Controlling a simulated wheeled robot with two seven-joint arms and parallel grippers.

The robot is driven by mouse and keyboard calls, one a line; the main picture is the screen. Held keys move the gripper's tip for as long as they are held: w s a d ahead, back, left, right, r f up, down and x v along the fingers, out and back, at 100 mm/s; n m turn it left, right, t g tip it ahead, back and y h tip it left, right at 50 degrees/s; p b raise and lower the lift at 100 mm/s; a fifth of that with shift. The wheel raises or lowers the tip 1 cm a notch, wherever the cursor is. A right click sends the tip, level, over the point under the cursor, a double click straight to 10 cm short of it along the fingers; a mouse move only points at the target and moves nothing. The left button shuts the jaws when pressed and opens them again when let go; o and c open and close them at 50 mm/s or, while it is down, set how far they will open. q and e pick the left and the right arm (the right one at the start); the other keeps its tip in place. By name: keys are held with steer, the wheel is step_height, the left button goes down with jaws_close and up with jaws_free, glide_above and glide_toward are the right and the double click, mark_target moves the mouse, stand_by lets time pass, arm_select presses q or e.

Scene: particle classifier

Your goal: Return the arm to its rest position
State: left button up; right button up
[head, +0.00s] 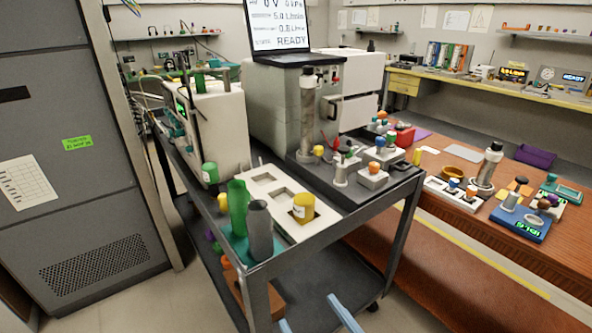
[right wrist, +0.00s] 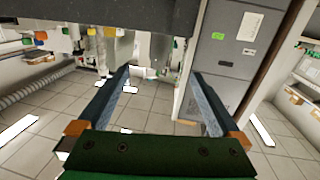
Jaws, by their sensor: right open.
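My right gripper (head: 312,312) shows at the bottom edge of the head view as two pale blue fingertips, set apart, in front of the cart (head: 352,225). It also shows in the right wrist view (right wrist: 159,74), where its two fingers stand wide apart with nothing between them. Only floor and distant furniture show past the fingertips. The rest of the right arm is outside the head view. My left gripper does not show in either view.
The cart carries a white tray (head: 268,187), a yellow jar (head: 303,206), a green cylinder (head: 238,205), a grey cylinder (head: 260,228) and instruments. A grey cabinet (head: 70,190) stands left. A wooden bench (head: 440,168) with several items stands right. Tiled floor (right wrist: 150,118) is clear below the gripper.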

steer(key=s+d+f+m+g+h+p, duration=0.1)
steer(key=d+f+g+h, duration=0.1)
steer(key=f, duration=0.7)
steer(key=s+d+f+g+h+p, duration=0.1)
steer(key=s+d+f+g+h, duration=0.15)
steer(key=f, duration=0.65)
steer(key=s+d+f+m+g+h+p, duration=0.1)
steer(key=d+f+g+p, duration=0.15)
steer(key=f, duration=0.65)
arm_select(q)
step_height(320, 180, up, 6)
steer(key=p, duration=0.1)
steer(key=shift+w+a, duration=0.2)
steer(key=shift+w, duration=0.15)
arm_select(e)
steer(key=s+d+f+g+h, duration=0.1)
steer(key=s+d+f+g, duration=0.1)
steer(key=s, duration=0.5)
steer(key=s+d+f+m+g, duration=0.1)
steer(key=s+d+f+g, duration=0.2)
steer(key=s+f, duration=0.2)
steer(key=s+d+f+g+h, duration=0.1)
steer(key=s+d+f+g, duration=0.1)
steer(key=s, duration=0.7)
step_height(320, 180, down, 2)
steer(key=shift+d+f+m+g+h, duration=0.2)
steer(key=shift+d+m+g+h, duration=0.15)
steer(key=shift+d, duration=0.3)
